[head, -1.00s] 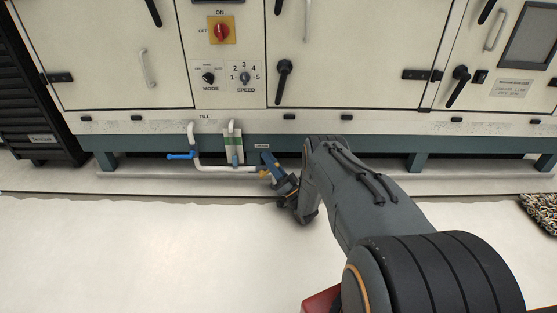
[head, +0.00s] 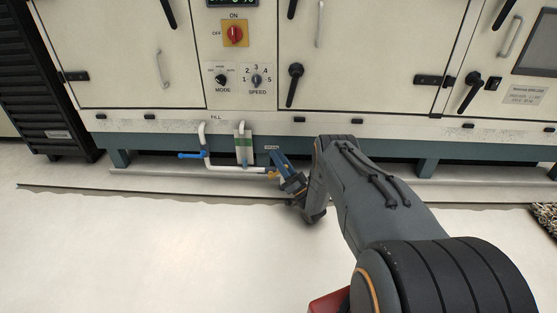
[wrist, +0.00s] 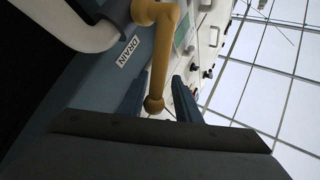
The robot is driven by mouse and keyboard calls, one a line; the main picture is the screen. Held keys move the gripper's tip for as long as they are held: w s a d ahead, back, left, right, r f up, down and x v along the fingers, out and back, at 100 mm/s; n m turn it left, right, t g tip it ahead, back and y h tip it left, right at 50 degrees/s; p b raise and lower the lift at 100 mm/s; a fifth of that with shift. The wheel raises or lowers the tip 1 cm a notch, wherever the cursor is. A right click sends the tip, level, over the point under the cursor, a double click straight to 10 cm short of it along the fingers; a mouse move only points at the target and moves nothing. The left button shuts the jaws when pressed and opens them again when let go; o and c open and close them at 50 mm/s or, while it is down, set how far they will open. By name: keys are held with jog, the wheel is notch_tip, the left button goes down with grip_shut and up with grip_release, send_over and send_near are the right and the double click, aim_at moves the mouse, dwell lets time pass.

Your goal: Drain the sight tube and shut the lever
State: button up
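The sight tube (head: 243,150) stands upright on a white and green backing at the cabinet's bottom edge. Its liquid level is too small to read. A white pipe (head: 235,169) runs right from below it to a small brass drain fitting (head: 273,175). In the wrist view a brass elbow and arm (wrist: 160,55) with a round end lies beside the DRAIN label (wrist: 129,50). My gripper (wrist: 158,98) is open, its blue fingers on either side of the brass end; contact cannot be told. In the head view my gripper (head: 281,166) is beside the drain fitting.
A blue lever (head: 190,155) sits on the fill pipe at left, lying roughly level. The cabinet's lower beam (head: 330,146) and legs are close behind my gripper. The pale floor (head: 150,240) in front is clear. A mat lies at far right.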

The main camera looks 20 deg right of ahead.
notch_tip(320, 180, up, 8)
jog(key=p, duration=0.4)
jog(key=shift+r, duration=0.15)
jog(key=shift+a, duration=0.1)
